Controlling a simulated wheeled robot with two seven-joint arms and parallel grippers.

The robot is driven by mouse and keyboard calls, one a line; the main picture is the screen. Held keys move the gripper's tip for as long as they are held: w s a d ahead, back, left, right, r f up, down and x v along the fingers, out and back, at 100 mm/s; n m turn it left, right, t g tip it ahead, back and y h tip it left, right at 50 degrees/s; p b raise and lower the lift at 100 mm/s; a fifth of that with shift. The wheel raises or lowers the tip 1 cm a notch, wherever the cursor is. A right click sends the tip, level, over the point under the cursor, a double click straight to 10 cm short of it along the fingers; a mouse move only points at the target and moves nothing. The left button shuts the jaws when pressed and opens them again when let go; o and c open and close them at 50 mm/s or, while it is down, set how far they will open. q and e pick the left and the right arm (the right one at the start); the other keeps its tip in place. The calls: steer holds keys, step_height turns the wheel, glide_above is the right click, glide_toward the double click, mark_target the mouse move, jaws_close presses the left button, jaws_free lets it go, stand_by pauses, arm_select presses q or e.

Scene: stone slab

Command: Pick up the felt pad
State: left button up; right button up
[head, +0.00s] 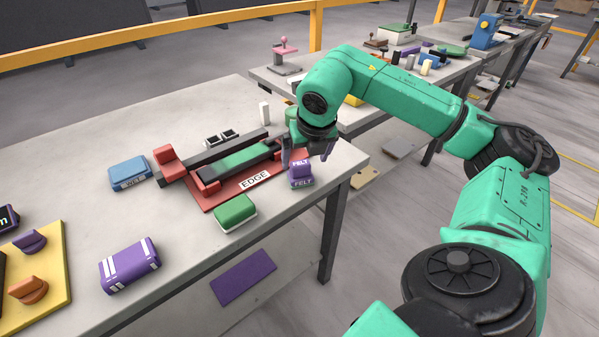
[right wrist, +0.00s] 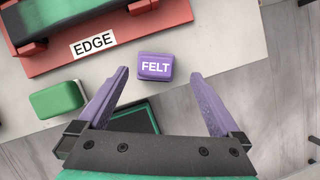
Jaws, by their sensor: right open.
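The felt pad (head: 302,175) is a small purple block with white FELT lettering, sitting near the right end of the grey table. In the right wrist view the pad (right wrist: 155,68) lies just beyond and between the fingertips, with its label facing the camera. My right gripper (head: 305,159) is open above the pad, its purple fingers apart; they also show in the right wrist view (right wrist: 158,74). I see nothing between the fingers held by them. My left gripper is not in view.
A red base labelled EDGE (head: 229,196) stands left of the pad, holding a dark green bar. A green block (head: 235,212), a blue WET block (head: 129,173) and a striped purple block (head: 129,265) lie on the table (head: 190,235). The table edge is close to the pad's right.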

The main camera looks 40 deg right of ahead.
mark_target(301, 165)
steer(key=x, duration=0.3)
steer(key=p+x, duration=0.1)
steer(key=shift+w+a+f, duration=0.15)
steer(key=shift+a, duration=0.1)
steer(key=shift+w+d+f, duration=0.1)
steer(key=shift+w+f, duration=0.1)
steer(key=shift+f, duration=0.25)
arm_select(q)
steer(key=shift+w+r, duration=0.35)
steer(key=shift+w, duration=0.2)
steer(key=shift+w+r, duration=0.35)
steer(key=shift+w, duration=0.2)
arm_select(e)
steer(key=c, duration=1.5)
steer(key=shift+r, duration=0.15)
steer(key=shift+c, duration=0.2)
step_height(301, 165, up, 9)
steer(key=shift+r, duration=0.15)
arm_select(q)
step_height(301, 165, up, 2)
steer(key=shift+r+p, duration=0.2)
steer(key=shift+p, duration=1.05)
arm_select(e)
step_height(301, 165, up, 11)
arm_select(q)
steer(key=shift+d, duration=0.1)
